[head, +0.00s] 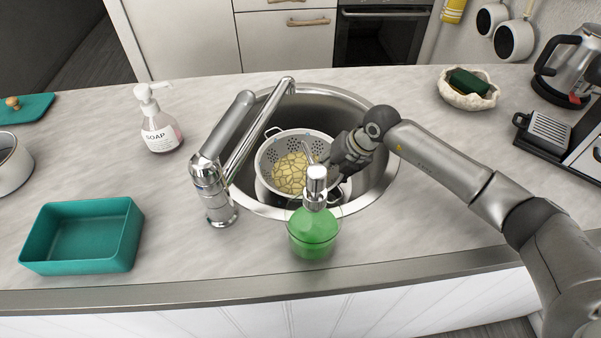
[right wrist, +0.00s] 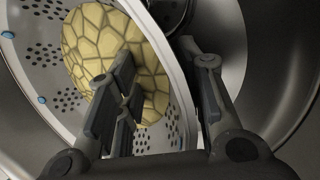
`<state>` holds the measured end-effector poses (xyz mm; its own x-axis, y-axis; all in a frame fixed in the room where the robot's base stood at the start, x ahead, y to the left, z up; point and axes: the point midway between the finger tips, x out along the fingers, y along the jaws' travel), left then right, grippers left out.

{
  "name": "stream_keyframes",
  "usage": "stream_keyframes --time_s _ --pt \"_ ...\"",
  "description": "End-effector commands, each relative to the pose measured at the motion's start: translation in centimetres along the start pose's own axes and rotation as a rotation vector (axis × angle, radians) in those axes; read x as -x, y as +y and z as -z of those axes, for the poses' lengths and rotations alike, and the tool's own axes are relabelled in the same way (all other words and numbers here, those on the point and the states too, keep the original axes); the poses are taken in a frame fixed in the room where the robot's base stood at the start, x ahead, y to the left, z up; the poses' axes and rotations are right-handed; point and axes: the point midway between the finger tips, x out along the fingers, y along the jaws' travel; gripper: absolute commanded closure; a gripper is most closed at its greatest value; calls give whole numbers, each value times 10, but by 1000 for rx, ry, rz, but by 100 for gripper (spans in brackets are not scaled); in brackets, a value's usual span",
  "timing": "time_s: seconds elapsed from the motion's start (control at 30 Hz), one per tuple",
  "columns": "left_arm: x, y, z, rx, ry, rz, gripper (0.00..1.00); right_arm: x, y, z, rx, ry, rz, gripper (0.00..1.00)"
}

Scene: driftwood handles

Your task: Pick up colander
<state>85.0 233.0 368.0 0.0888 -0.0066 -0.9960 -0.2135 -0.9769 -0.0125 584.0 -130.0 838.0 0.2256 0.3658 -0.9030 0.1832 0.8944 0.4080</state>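The colander (head: 267,158) is a pale, perforated bowl with a loop handle at its upper left. It sits inside the round metal sink (head: 374,187) and holds a yellow, cracked-pattern mass (head: 290,174). My right gripper (head: 333,163) reaches in over the sink from the right, at the colander's right side. In the right wrist view, the gripper (right wrist: 168,80) is open, with the colander wall (right wrist: 178,62) between its fingers: one side inside the bowl, the other outside. Whether either finger touches the wall is unclear. My left gripper is not in view.
A metal faucet (head: 211,190) arches over the sink's left side. A green soap dispenser (head: 314,228) stands at the sink's front edge, close to the colander. A soap bottle (head: 160,131) and teal tray (head: 132,240) stand left. A bowl with a sponge (head: 468,84) is at the right.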

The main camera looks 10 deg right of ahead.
Motion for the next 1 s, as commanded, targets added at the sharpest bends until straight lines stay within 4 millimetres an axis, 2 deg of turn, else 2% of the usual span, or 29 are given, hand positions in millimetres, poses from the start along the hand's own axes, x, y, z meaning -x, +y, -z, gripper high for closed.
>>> stream_keyframes --time_s 0.17,0.47,1.0 --pt "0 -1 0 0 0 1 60 0 0 0 1 -1 0 65" --pt "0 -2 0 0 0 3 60 0 0 0 1 -1 0 100" --pt "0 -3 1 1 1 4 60 -1 -3 0 -1 0 6 100"
